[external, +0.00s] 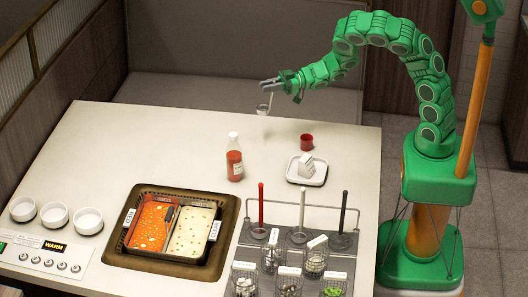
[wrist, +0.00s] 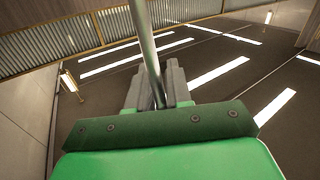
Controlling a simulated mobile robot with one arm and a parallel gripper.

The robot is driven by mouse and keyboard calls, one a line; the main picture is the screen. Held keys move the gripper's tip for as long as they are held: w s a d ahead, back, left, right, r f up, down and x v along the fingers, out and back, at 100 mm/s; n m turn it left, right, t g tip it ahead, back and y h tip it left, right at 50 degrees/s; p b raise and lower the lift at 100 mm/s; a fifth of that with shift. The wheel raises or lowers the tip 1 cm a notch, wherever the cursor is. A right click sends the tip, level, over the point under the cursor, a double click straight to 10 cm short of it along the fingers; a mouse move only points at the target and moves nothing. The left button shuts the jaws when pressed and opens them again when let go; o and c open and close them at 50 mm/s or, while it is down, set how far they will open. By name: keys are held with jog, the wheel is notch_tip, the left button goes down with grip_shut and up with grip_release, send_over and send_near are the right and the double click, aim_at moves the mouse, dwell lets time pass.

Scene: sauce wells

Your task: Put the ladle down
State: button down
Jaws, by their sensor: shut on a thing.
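My gripper (external: 270,84) is above the far edge of the counter. Its grey fingers are shut on a ladle, whose small pale bowl (external: 263,109) hangs just below them in the external view. In the wrist view a metal handle (wrist: 145,45) runs up from between the fingers of my gripper (wrist: 157,92). The ladle's bowl is hidden there. The well (external: 232,226) has a dark rim and two compartments: orange-red sauce (external: 153,226) on the left, creamy white sauce (external: 192,232) on the right.
A red sauce bottle (external: 235,166), a red cup (external: 306,141) and a white plate (external: 321,178) with a white block stand mid-counter. A rack (external: 297,205) with upright red, white and black handles and several wire baskets is at the front right. White bowls (external: 54,214) are left. The far-left counter is clear.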

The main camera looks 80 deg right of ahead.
jog(key=s+a+n+g+y, duration=0.95)
jog(key=s+a+g, duration=0.3)
jog(key=s, duration=0.45)
jog(key=w+a+f, duration=0.1)
jog(key=w+f, duration=1.1)
jog(key=w, duration=0.1)
jog(key=shift+w+a+f+h, duration=0.15)
jog(key=shift+a+f+h, duration=0.15)
jog(key=shift+h, duration=0.15)
jog(key=shift+n, duration=0.25)
jog(key=c, duration=1)
grip_release()
jog(key=shift+f, duration=0.1)
jog(key=shift+c, duration=0.2)
